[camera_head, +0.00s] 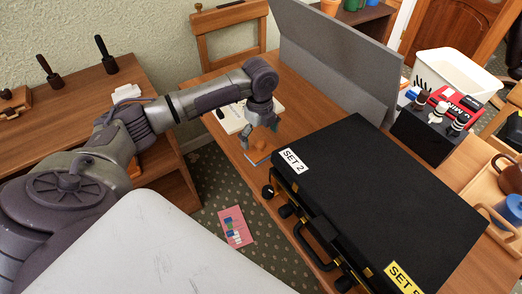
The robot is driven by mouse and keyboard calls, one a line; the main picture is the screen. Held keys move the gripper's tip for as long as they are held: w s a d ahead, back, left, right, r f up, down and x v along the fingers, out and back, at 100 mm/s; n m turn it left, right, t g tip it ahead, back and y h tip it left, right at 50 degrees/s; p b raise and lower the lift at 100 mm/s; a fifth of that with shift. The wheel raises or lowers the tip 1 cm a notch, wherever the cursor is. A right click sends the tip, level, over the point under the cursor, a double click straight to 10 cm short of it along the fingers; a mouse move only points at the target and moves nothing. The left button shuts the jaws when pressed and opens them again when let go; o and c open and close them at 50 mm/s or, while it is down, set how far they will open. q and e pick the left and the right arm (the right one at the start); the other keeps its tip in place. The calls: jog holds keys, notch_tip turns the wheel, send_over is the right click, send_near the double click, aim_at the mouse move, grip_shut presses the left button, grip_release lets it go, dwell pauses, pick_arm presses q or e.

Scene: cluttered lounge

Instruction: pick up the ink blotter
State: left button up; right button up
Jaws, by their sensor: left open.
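My left gripper (260,131) points down over the near-left part of the wooden table (190,72), beside the black case. It is open. A small brown wooden object (258,152), which looks like the ink blotter, sits on the table near its left edge, just below the fingertips. The fingers partly cover it, and I cannot tell whether they touch it. My right gripper is not in view.
A large black case (385,190) lies right of the gripper. A grey panel (335,65) stands behind it. A black holder (425,135), white bin (455,75) and wooden tray (485,185) are to the right. A wooden chair (228,20) stands behind.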

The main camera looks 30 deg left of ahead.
aim_at(261, 142)
pick_arm(q)
jog(key=shift+f, duration=0.35)
notch_tip(261, 142, down, 4)
jog(key=shift+d+f, duration=0.1)
jog(key=shift+f, duration=0.35)
jog(key=shift+c, duration=0.5)
jog(key=c, duration=0.8)
jog(key=shift+o, duration=0.2)
notch_tip(261, 142, up, 10)
jog(key=shift+r, duration=0.1)
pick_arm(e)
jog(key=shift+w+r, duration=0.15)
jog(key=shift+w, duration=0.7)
